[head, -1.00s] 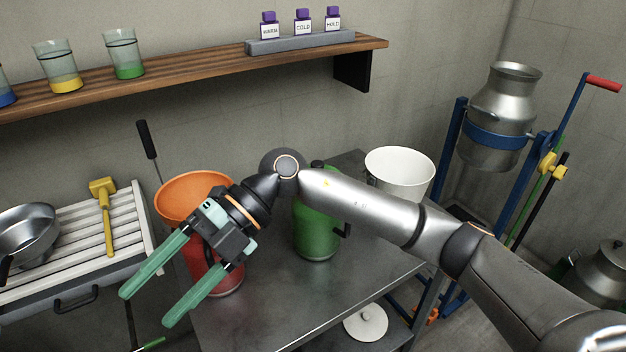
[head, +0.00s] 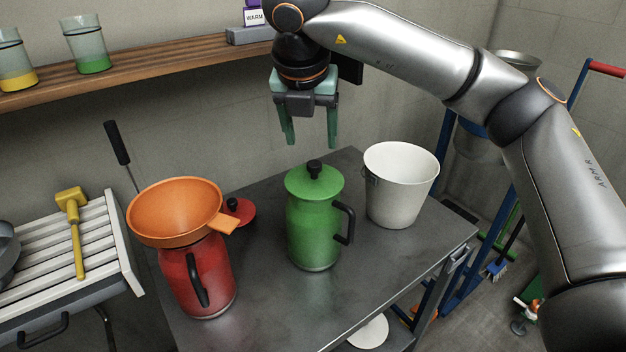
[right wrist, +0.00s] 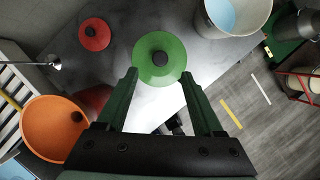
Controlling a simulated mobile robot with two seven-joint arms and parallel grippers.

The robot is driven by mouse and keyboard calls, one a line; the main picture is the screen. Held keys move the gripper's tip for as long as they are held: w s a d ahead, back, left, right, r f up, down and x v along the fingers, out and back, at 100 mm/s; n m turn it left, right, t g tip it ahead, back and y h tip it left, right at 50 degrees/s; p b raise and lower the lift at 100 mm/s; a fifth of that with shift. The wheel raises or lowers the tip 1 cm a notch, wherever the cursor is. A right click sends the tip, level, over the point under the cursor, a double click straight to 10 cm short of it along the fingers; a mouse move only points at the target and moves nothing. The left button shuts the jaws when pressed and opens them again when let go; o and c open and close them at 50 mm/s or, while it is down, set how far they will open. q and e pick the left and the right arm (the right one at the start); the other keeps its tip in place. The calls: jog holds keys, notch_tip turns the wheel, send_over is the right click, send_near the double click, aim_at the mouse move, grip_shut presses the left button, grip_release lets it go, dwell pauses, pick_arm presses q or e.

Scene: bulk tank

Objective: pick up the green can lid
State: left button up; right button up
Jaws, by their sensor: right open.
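The green can lid (head: 313,181) sits on top of the green can (head: 314,232), which stands upright on the metal table. The lid is a green disc with a black knob (head: 313,166). My right gripper (head: 309,143) is open and empty, pointing down above the lid and apart from it. In the right wrist view the lid (right wrist: 173,65) lies just beyond and between the two open fingertips (right wrist: 159,76). My left gripper is in neither view.
An orange funnel (head: 170,212) sits on the red can (head: 200,275) at the left. A red lid (head: 239,211) lies behind it. A white bucket (head: 399,188) stands right of the green can. The shelf (head: 150,72) runs along the wall behind.

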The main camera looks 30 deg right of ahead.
aim_at(314, 163)
jog(key=x, duration=0.8)
jog(key=shift+w+d+f+p, duration=0.15)
jog(key=shift+f+p, duration=0.2)
grip_shut()
